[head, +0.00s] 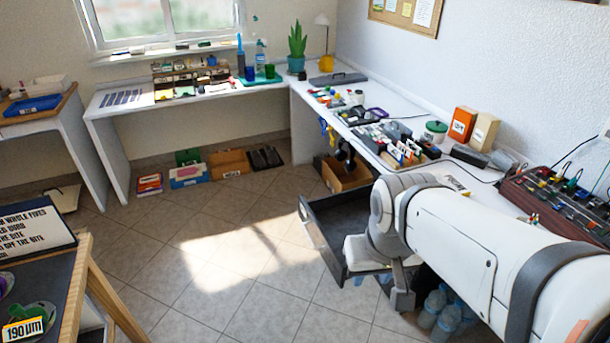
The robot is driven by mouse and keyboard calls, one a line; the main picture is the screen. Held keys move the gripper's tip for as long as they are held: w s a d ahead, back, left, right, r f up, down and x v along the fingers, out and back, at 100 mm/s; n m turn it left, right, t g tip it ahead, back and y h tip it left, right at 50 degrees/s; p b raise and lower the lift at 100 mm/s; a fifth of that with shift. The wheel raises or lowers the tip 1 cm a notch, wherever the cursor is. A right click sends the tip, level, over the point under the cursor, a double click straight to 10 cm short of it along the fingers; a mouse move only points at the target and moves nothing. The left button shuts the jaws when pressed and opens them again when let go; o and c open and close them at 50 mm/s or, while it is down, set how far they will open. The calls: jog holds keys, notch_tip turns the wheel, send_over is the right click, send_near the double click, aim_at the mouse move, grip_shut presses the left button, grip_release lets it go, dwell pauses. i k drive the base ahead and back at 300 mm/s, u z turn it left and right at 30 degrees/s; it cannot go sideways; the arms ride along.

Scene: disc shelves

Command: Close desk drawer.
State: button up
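The desk drawer (322,244) is dark grey and stands pulled out from under the right-hand desk (400,130), over the tiled floor. Its front panel faces left, and its inside looks empty where I can see it. My white arm reaches in from the lower right and bends down at the drawer's near side. The end of my arm, with my gripper (362,258), is low beside or over the drawer's near part. I cannot make out the fingers or tell whether they touch the drawer. My arm hides part of the drawer and the desk behind it.
A cardboard box (346,177) stands on the floor just beyond the drawer. Several bottles (437,308) stand below my arm. The tiled floor (225,255) left of the drawer is clear. A wooden-framed stand (88,290) is at the lower left.

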aim_at(328, 220)
jog(key=u, duration=0.15)
jog(key=k, duration=0.9)
jog(key=z, duration=0.65)
jog(key=i, duration=1.7)
jog(key=u, duration=0.55)
